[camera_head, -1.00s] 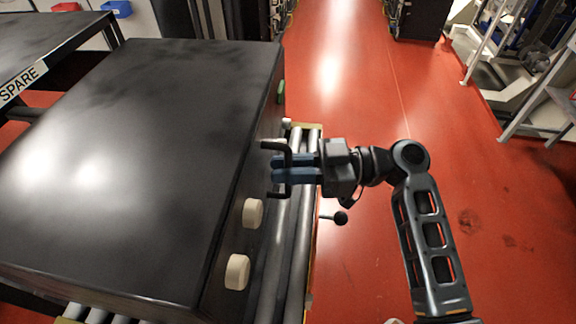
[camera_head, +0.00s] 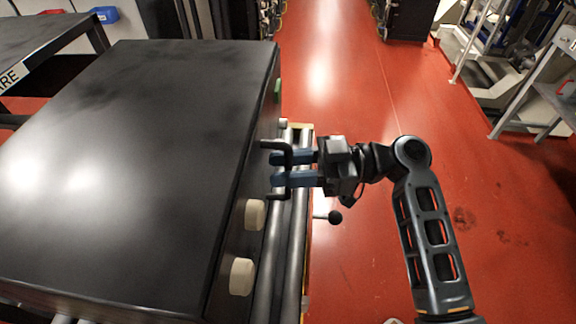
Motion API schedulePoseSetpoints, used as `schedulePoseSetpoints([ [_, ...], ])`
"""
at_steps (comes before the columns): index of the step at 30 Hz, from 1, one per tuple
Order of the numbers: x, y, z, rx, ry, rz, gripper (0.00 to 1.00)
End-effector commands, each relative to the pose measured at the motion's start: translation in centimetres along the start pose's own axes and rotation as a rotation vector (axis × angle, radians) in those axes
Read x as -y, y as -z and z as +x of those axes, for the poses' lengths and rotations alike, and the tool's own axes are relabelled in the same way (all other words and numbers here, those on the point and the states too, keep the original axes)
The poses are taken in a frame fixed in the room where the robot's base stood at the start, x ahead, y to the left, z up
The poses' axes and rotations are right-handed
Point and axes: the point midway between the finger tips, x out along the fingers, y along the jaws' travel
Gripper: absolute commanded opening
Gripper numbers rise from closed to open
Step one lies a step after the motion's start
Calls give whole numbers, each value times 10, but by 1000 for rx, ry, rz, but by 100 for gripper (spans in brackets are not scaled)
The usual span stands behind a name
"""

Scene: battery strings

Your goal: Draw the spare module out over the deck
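The spare module is a large black box (camera_head: 140,150) filling the left half of the view. Its right face carries a dark bracket handle (camera_head: 274,196) and two cream round pads (camera_head: 254,214). My gripper (camera_head: 284,168) comes in from the right. Its blue fingers are at the handle and look closed on its bar, though the exact contact is partly hidden. The roller deck (camera_head: 296,240) shows as grey rollers with a yellow edge along the module's right side, under the gripper. The rollers below the module are hidden.
A dark table with a partly cut-off label (camera_head: 12,76) stands at upper left, with a blue bin (camera_head: 104,14) behind it. A black knob on a lever (camera_head: 334,217) sticks out right of the deck. Red floor (camera_head: 350,100) is open beyond; grey frames (camera_head: 480,50) stand at right.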

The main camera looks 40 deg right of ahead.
Motion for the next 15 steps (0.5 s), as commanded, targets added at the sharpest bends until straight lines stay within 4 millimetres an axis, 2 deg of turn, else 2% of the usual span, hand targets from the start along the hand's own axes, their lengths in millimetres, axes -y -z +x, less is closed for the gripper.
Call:
schedulePoseSetpoints([
  [8, -1, -1, -7, 0, -2, 0, 35],
  [15, -1, -2, -45, 1, -3, -2, 35],
])
